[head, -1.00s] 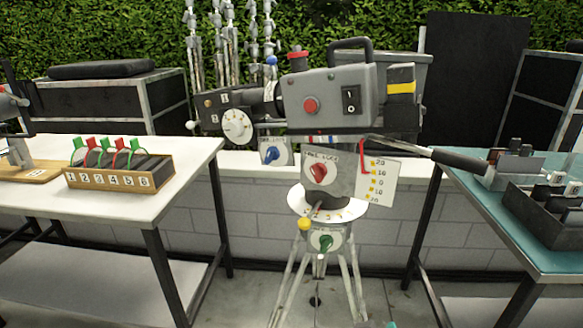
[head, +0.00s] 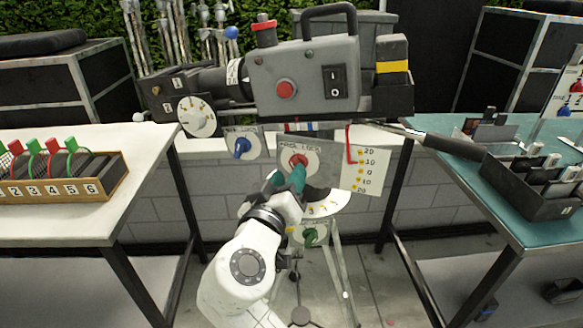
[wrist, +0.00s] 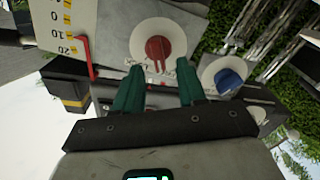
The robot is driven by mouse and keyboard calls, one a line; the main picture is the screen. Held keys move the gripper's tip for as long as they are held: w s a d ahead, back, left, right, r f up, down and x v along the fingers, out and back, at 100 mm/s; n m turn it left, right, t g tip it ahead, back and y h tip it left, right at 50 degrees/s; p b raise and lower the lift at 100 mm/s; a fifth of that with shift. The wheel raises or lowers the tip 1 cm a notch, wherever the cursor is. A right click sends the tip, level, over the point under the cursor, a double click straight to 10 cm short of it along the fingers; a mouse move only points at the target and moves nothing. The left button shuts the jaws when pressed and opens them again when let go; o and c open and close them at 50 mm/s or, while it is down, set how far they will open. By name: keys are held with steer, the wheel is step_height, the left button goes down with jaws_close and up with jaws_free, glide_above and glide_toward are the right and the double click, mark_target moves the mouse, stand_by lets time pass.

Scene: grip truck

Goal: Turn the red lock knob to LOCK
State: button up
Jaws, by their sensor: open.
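The red lock knob (head: 299,160) sits on a round white dial on the tripod head, below the camera body. Its label is only partly legible in the head view. In the wrist view the red knob (wrist: 157,48) shows upside down on its white disc, its pointed end toward my gripper. My gripper (head: 292,176) is just below and in front of the knob, partly covering the dial. In the wrist view my gripper's two green fingers (wrist: 159,70) are open and spread, with the knob lying beyond and between the tips. No contact shows.
A blue knob (head: 241,147) is left of the red one and a green knob (head: 311,235) is below. A tilt scale plate (head: 364,172) with a red pointer is close on the right. The black pan handle (head: 452,147) sticks out right. Tables flank the tripod.

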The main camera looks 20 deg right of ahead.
steer(key=shift+x, duration=1.7)
steer(key=shift+c, duration=0.3)
steer(key=c, duration=0.6)
